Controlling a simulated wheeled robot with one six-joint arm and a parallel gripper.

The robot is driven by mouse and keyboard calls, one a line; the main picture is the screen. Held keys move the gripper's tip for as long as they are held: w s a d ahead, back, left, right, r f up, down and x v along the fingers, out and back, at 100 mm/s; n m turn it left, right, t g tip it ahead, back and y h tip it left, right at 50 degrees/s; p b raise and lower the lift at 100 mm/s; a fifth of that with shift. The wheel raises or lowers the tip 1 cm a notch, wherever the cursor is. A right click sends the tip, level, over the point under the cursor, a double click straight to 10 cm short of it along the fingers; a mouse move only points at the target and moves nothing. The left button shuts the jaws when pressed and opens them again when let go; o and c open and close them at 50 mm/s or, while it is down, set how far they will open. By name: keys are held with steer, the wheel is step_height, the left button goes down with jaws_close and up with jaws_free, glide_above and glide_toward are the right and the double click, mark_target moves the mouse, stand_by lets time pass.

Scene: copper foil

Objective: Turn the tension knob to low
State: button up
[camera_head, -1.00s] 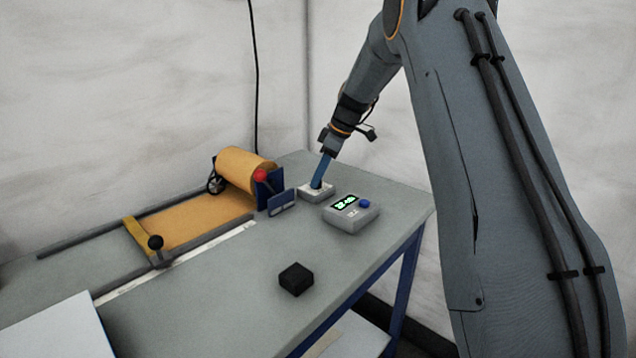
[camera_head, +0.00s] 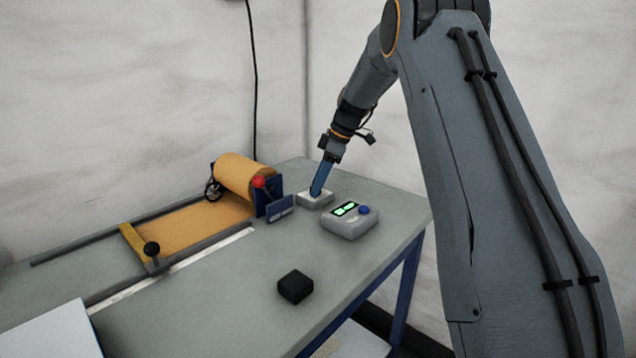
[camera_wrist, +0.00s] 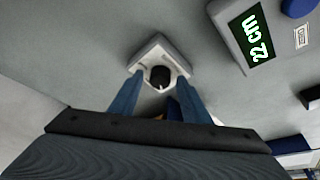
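The tension knob (camera_wrist: 160,76) is a small dark round cap on a pale square base (camera_wrist: 151,49). In the head view the base (camera_head: 305,202) sits near the table's back corner, and the knob is hidden behind my fingers. My gripper (camera_head: 316,193) points down at the base with blue fingers. In the wrist view my gripper's fingertips (camera_wrist: 160,82) stand on either side of the knob, with a visible gap to it on each side. The gripper looks open around the knob. No mark for low is readable.
A grey box (camera_head: 350,224) with a green display and blue button stands close right of the base. The copper foil roll (camera_head: 240,177) with a red ball knob (camera_head: 258,182) is to the left. A black block (camera_head: 295,286) lies toward the front, with clear tabletop (camera_head: 220,290) around it.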

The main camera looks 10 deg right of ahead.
steer(key=w+b+v, duration=0.1)
steer(key=v, duration=0.6)
steer(key=shift+s+d+r, duration=0.2)
steer(key=shift+s+r, duration=0.2)
steer(key=shift+s, duration=0.15)
